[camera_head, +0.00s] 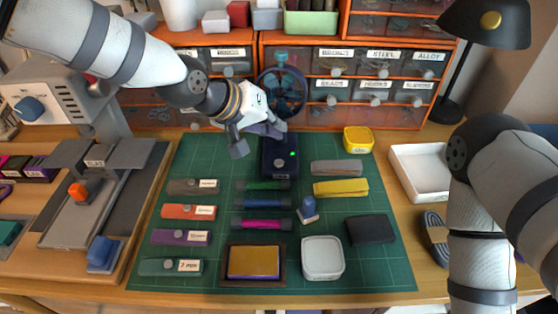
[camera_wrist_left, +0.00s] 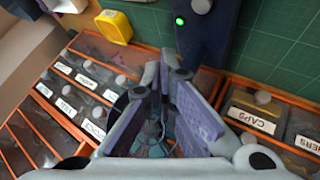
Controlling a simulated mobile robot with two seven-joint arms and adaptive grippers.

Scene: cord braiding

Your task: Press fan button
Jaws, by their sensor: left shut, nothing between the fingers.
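The dark blue fan stands at the back of the green mat, its round cage (camera_head: 284,90) upright in front of the drawers. Its base (camera_head: 280,158) reaches forward, with a lit green light and a round grey button (camera_head: 279,163) on top. In the left wrist view the base (camera_wrist_left: 208,38) is at the top, the button (camera_wrist_left: 200,5) is at the upper edge, and the cage shows partly behind the fingers. My left gripper (camera_head: 268,128) is shut and empty, above the rear of the base, behind the button. Its fingertips (camera_wrist_left: 166,72) appear close together. My right gripper is out of view.
Orange drawer units (camera_head: 350,75) close off the back. Cords and blocks lie on the mat (camera_head: 340,268) around the fan base. A yellow container (camera_head: 358,139) and a white tray (camera_head: 418,172) are to the right. A desk lamp (camera_head: 487,22) stands at the back right.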

